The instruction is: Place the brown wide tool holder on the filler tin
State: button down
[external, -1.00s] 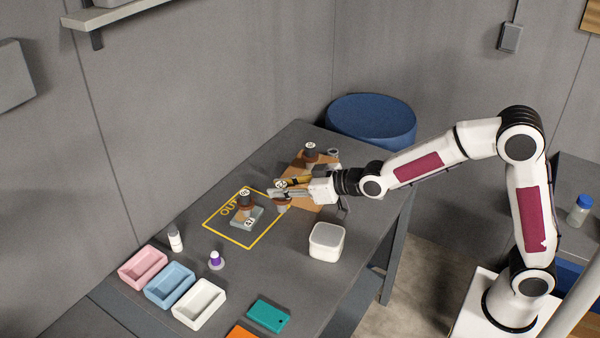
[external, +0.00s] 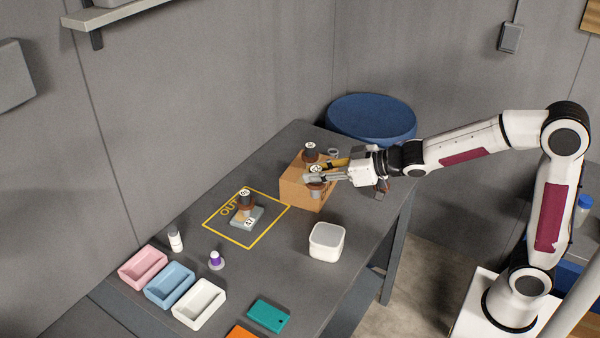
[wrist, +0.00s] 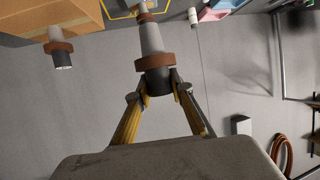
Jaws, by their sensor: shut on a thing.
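My gripper (external: 313,174) is shut on a brown-flanged tool holder (external: 315,192) with a black top and a pale cone pointing down. In the wrist view, the fingers (wrist: 160,95) pinch its dark end, and its brown flange (wrist: 153,61) is clear of them. It hangs in the air in front of the cardboard box in the external view. A white rounded-square tub (external: 327,242) with a greyish top, apparently the filler tin, stands on the bench below it, apart from it. Nothing rests on the tub.
Another black-topped holder (external: 310,151) stands on the cardboard box (external: 300,195). A third holder (external: 244,198) stands on a grey block in the yellow OUT outline (external: 222,234). Pink, blue and white trays (external: 200,312) and small bottles stand at front left.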

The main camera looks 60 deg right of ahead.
jog(key=shift+s+a+f+y, duration=0.15)
jog(key=shift+s+a+f, duration=0.05)
jog(key=shift+s+f, duration=0.25)
jog(key=shift+s+a+f+y, duration=0.15)
jog(key=shift+s+a+f, duration=0.05)
jog(key=shift+s+f, duration=0.25)
notch_tip(320, 180, down, 6)
dwell(0.6)
jog(key=shift+f, duration=0.2)
jog(key=shift+f, duration=1.8)
jog(key=shift+f, duration=0.1)
jog(key=c, duration=1.8)
grip_release()
jog(key=shift+f, duration=0.1)
